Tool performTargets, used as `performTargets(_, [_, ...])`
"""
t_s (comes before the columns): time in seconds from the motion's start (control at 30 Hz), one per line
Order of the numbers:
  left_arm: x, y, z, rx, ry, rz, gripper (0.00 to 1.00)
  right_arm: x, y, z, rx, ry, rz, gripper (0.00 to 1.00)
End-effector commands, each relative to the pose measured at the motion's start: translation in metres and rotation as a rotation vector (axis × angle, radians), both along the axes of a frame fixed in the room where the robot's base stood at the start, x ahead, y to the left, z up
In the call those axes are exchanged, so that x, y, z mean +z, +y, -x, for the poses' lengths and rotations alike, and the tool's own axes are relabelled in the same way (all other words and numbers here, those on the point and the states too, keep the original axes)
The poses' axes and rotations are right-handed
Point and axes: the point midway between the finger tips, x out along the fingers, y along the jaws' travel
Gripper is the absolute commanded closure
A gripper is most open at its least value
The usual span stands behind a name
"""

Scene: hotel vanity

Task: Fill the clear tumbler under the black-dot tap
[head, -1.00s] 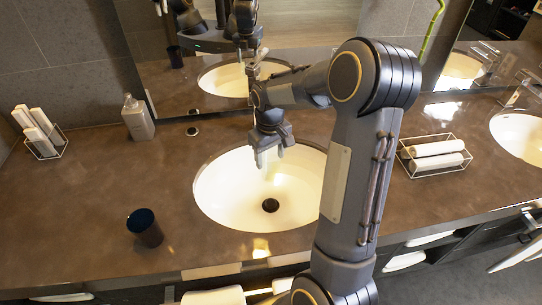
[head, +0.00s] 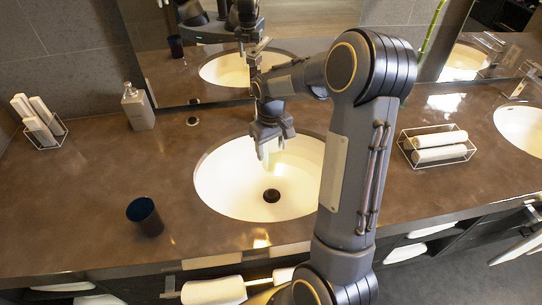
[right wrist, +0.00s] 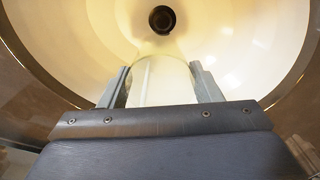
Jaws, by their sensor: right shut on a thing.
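My right gripper (head: 271,150) hangs over the white oval basin (head: 225,190), above and behind its drain, fingers pointing down. It is shut on the clear tumbler (right wrist: 163,85), which shows between the two fingers in the right wrist view. In the head view the tumbler is a small pale shape, hard to make out. I cannot tell its water level or whether water runs. The black-dot tap cannot be made out; my right arm and gripper cover the area behind the basin. My left gripper is not in view.
A dark blue cup (head: 145,216) stands on the brown counter left of the basin. A soap bottle (head: 138,107) and a wire holder with white rolls (head: 39,122) stand farther back. A rack of rolled towels (head: 438,147) and a second basin (head: 522,128) lie to the right.

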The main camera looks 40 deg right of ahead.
Motion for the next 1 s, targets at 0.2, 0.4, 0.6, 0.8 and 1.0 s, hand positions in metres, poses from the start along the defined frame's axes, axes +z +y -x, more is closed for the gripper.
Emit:
performTargets(0.2, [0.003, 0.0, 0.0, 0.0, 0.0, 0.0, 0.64, 0.001, -0.004, -0.007, 0.0, -0.001, 0.001, 0.82])
performTargets(0.4, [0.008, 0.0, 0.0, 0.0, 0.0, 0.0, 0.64, 0.001, -0.012, -0.021, -0.001, 0.0, 0.0, 0.82])
performTargets(0.6, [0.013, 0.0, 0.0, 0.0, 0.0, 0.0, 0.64, 0.001, -0.02, -0.036, -0.001, 0.0, 0.0, 0.82])
performTargets(0.8, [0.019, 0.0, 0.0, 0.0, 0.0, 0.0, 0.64, 0.001, -0.027, -0.049, 0.0, 0.0, 0.0, 0.82])
performTargets(1.0, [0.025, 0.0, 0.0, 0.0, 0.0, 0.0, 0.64, 0.001, -0.035, -0.063, -0.001, 0.0, 0.0, 0.82])
